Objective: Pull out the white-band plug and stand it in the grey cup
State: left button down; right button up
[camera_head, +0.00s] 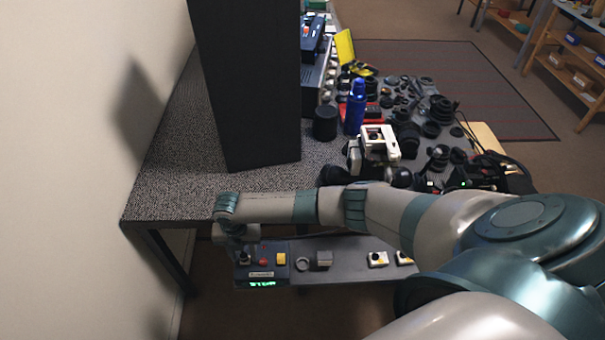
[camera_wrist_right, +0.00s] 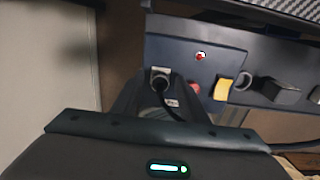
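In the right wrist view, a dark plug (camera_wrist_right: 160,84) with a pale collar and a black cable stands in the left part of the grey panel (camera_wrist_right: 190,46). The fingers of my right gripper (camera_wrist_right: 160,92) come up on both sides of this plug. I cannot tell whether they touch it or are closed on it. In the head view my right gripper (camera_head: 236,238) is over the left end of the panel. A small grey round ring shape, perhaps the grey cup (camera_head: 303,264), stands on the panel right of the yellow block. It also shows in the wrist view (camera_wrist_right: 243,81). My left gripper is out of view.
The panel carries a red button (camera_head: 264,262), a yellow block (camera_head: 281,259), a grey block (camera_head: 324,259) and white switches (camera_head: 377,259). Behind it is a speckled table (camera_head: 180,175) with a tall black box (camera_head: 245,80), a blue bottle (camera_head: 355,107) and many dark lens parts.

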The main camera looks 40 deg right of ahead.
aim_at(243, 254)
jog(key=shift+c, duration=0.4)
grip_shut()
jog(key=shift+r, duration=0.1)
jog(key=shift+r+p, duration=2.75)
jog(key=shift+r, duration=0.15)
jog(key=shift+r, duration=0.15)
